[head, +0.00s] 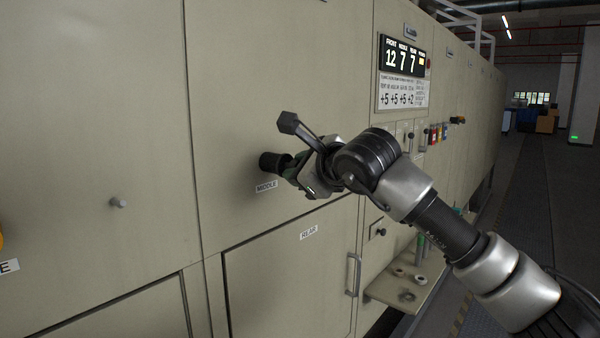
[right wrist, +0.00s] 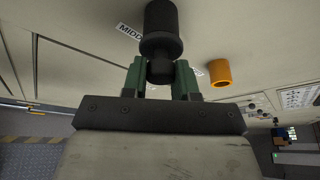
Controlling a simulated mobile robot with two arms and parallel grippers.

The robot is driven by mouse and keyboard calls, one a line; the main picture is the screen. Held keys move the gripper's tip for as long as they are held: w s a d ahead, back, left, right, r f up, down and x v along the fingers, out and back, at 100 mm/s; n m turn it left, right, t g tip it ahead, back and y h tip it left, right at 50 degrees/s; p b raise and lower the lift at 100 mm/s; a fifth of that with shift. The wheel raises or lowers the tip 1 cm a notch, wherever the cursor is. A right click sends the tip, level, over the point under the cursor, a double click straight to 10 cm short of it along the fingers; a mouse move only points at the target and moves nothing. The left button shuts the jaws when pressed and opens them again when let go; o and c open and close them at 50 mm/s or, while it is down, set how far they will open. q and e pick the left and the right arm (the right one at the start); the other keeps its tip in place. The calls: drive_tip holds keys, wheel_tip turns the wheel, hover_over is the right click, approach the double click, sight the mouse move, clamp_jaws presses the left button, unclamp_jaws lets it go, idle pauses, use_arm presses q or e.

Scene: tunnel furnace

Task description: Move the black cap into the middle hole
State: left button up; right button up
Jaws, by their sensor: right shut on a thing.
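The black cap (head: 271,162) is a dark cylinder close to the cream furnace wall, just above the MIDDLE label (head: 267,186). In the right wrist view, the cap (right wrist: 161,28) has a wide body and a narrower end. My right gripper (head: 289,171) is shut on that narrower end; its green fingers (right wrist: 160,74) lie on either side of it. The middle hole is hidden behind the cap, and I cannot tell whether the cap is inside it. My left gripper is not in view.
An orange cylinder (right wrist: 220,73) is on the wall beside the cap in the wrist view. The REAR label (head: 308,232) sits on the panel below my arm. A door handle (head: 353,275) and a small shelf (head: 400,292) are low on the right. A small knob (head: 117,203) protrudes at left.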

drive_tip(key=o, duration=1)
drive_tip(key=shift+o, duration=0.2)
drive_tip(key=shift+s, duration=0.1)
drive_tip(key=b+v, duration=0.4)
drive_tip(key=v, duration=0.3)
drive_tip(key=shift+b, duration=0.3)
